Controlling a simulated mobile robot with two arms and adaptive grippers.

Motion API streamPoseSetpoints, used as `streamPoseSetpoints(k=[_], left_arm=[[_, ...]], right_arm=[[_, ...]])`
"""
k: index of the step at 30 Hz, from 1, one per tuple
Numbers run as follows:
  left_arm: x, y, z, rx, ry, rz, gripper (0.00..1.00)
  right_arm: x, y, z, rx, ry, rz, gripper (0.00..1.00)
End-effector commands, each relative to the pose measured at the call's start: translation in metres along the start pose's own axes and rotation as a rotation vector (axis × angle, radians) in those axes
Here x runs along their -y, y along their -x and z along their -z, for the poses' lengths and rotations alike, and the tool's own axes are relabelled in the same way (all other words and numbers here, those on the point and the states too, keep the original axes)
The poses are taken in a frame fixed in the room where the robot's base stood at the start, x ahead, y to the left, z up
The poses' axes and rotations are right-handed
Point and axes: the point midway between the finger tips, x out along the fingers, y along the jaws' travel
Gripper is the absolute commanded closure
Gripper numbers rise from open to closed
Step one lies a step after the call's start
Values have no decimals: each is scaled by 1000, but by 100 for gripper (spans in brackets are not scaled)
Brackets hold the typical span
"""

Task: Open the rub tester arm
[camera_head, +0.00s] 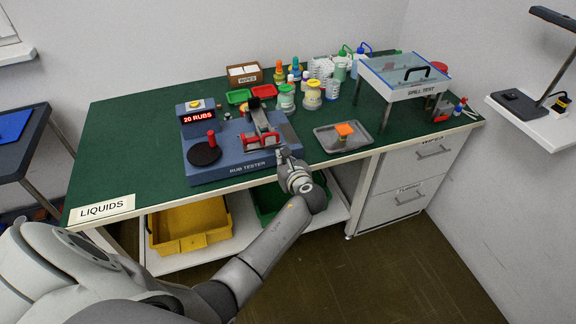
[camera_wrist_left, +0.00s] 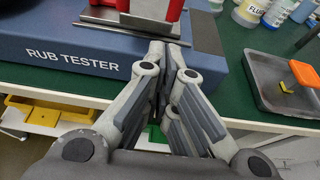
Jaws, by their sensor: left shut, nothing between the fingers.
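The rub tester (camera_head: 225,171) is a blue machine near the table's front edge. Its arm (camera_head: 258,115) is on the right half, with a red handle part (camera_head: 262,138) at the front. I cannot tell whether the arm is fully down. My left gripper (camera_head: 283,152) is at the tester's front right corner, right of and in front of the red part. In the left wrist view the gripper (camera_wrist_left: 158,50) has its fingers together and empty, below the red part (camera_wrist_left: 172,10) and a metal plate (camera_wrist_left: 128,22). My right gripper is not in view.
A "20 RUBS" display (camera_head: 200,119) and a black disc (camera_head: 204,154) are on the tester's left. A grey tray (camera_head: 342,147) with an orange-topped block (camera_head: 345,131) lies to the right. Bottles (camera_head: 286,98) and jars stand behind. The table's left part is clear.

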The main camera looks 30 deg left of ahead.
Motion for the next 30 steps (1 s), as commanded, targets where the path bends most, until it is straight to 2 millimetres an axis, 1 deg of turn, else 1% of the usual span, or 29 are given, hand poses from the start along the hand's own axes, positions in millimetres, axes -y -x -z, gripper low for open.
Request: streamPoseSetpoints(k=[1,6,10,20,23,30], left_arm=[[0,-7,0,1,-1,-2,100],[0,-20,0,1,0,0,100],[0,-22,0,-1,1,0,100],[0,-22,-1,-2,1,0,100],[1,-21,-4,-9,0,0,100],[7,-21,-18,-53,1,0,100]], right_arm=[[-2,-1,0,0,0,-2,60],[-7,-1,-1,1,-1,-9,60],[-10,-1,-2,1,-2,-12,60],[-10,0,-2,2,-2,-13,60],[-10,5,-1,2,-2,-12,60],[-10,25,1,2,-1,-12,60]])
